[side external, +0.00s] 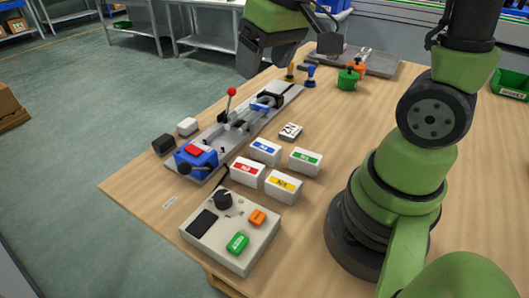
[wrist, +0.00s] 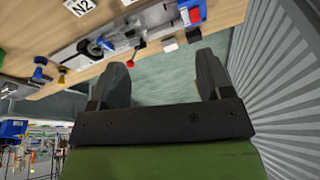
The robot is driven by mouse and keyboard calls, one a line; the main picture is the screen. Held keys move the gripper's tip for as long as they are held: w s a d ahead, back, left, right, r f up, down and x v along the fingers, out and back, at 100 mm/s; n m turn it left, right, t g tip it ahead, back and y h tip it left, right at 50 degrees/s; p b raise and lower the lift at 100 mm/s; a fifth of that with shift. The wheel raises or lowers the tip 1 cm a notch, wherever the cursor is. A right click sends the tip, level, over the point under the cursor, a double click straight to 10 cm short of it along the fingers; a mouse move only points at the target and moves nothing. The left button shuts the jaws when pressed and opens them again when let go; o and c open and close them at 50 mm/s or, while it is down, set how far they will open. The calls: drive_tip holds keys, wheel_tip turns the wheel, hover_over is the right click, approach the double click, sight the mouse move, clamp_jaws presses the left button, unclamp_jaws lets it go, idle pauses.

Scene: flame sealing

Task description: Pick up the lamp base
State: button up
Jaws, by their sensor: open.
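I cannot tell for certain which thing is the lamp base. A long grey fixture (side external: 215,143) with a red-knobbed lever and a blue block with a red top (side external: 196,160) lies along the table's left edge. The fixture also shows at the top of the wrist view (wrist: 115,32). My gripper (side external: 262,62) is above the table's far left edge, clear of the fixture. In the wrist view its two dark fingers (wrist: 162,68) are wide apart, with only floor showing between them.
A black cube (side external: 164,145) and a white cube (side external: 187,126) sit beside the fixture. Several labelled boxes (side external: 265,150) and a control box (side external: 225,240) stand nearer. Small blue (side external: 310,76) and green (side external: 347,79) knobbed pieces stand at the back.

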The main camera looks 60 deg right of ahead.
drive_tip(key=w+d+f+n+g, duration=0.1)
drive_tip(key=w+d+f+g, duration=0.25)
drive_tip(key=f, duration=0.55)
drive_tip(key=n, duration=0.1)
approach(263, 145)
wheel_tip(263, 145, down, 5)
drive_tip(key=shift+s+d+f, duration=0.1)
drive_tip(key=shift+s+f, duration=0.05)
drive_tip(key=shift+f, duration=3.05)
drive_tip(key=c, duration=1)
